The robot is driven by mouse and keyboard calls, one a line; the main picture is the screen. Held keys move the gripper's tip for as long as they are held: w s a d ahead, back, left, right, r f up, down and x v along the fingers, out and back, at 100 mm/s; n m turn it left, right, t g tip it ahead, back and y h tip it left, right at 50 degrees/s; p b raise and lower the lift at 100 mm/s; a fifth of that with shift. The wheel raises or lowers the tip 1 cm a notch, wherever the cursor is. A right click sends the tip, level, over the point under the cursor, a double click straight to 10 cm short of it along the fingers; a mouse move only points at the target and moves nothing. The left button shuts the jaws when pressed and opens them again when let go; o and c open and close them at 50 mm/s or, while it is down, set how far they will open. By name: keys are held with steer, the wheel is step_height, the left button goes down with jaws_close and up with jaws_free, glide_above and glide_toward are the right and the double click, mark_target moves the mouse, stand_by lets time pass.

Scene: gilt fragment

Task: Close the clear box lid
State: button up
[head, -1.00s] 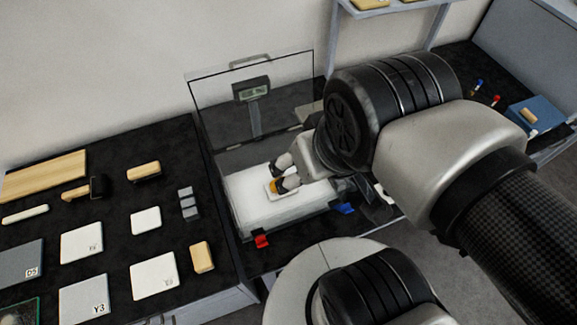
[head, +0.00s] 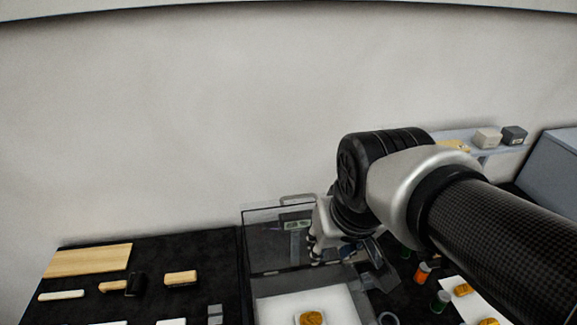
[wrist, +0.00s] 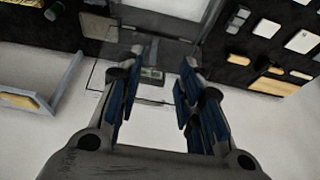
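The clear box's lid (head: 262,235) stands open and upright at the back of the box, with a grey handle (head: 297,198) on its top edge. Inside the box, a gilt fragment (head: 311,318) rests on a white bed (head: 275,310); the box's front is cut off below. My gripper (head: 315,250) is at the right part of the lid in the head view; I cannot tell whether it touches it. In the wrist view my gripper (wrist: 164,58) has its blue-padded fingers apart and empty. A small display (wrist: 152,73) shows between them, with the lid's thin outline around it.
A dark table (head: 205,260) on the left holds a wooden board (head: 88,260), brushes and white tiles. On the right are small jars (head: 440,300), more gilt pieces on a white sheet and a shelf (head: 480,150). The wall behind is bare.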

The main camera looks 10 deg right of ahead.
steer(key=w+r+p, duration=0.1)
steer(key=w+p, duration=0.1)
steer(key=w, duration=0.3)
steer(key=w+r+p, duration=0.2)
steer(key=w, duration=0.3)
steer(key=w+r+p, duration=0.2)
steer(key=w+p, duration=0.1)
steer(key=w, duration=0.3)
steer(key=shift+w+a, duration=0.1)
steer(key=shift+a, duration=0.05)
steer(key=c, duration=0.5)
steer(key=shift+g, duration=0.3)
steer(key=w+f+p, duration=0.1)
steer(key=w, duration=0.2)
steer(key=w+f+p, duration=0.1)
steer(key=w+p, duration=0.1)
steer(key=w, duration=0.2)
steer(key=w+f+p, duration=0.1)
steer(key=w, duration=0.3)
steer(key=shift+a+f+p, duration=0.15)
steer(key=shift+f+p, duration=0.05)
steer(key=shift+p, duration=0.2)
jaws_close()
step_height(320, 180, down, 10)
steer(key=shift+s+r+p, duration=0.2)
steer(key=shift+p, duration=0.1)
steer(key=shift+s+b, duration=0.1)
steer(key=shift+b, duration=0.4)
